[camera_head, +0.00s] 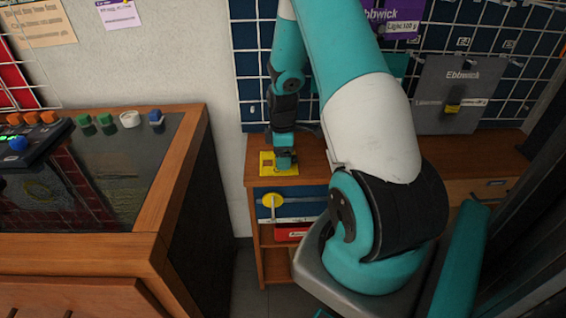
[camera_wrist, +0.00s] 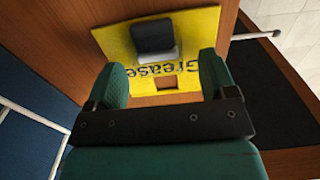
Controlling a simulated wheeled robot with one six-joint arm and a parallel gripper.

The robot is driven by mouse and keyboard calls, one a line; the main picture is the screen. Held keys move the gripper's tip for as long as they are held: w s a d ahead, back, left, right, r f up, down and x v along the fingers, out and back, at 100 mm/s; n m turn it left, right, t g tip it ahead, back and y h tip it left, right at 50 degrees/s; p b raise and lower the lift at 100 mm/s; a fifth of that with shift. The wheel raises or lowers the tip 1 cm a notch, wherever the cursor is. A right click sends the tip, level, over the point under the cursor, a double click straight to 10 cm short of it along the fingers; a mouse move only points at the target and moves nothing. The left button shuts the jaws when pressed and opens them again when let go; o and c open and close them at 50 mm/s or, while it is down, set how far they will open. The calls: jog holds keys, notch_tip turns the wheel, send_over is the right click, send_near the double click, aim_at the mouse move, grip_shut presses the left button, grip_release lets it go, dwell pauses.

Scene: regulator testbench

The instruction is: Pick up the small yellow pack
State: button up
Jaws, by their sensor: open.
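The flat yellow pack (camera_head: 266,171) lies on top of the small wooden cabinet, beneath my gripper (camera_head: 284,160). In the wrist view the yellow pack (camera_wrist: 195,35) shows the printed word "Grease" and a small square hole. A dark block with a light grey base (camera_wrist: 153,38) stands up from its face. My gripper (camera_wrist: 163,70) is open, its two teal fingers spread on either side over the pack, with nothing between them but the view of the pack. The block lies just beyond the fingertips. I cannot tell whether the fingers touch the pack.
A wire grid with a grey "Ebbwick" pack (camera_head: 455,90) stands behind. A wooden-framed bench (camera_head: 185,150) with knobs is at left.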

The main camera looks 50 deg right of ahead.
jog(key=shift+f, duration=0.35)
jog(key=c, duration=1)
jog(key=shift+r, duration=0.15)
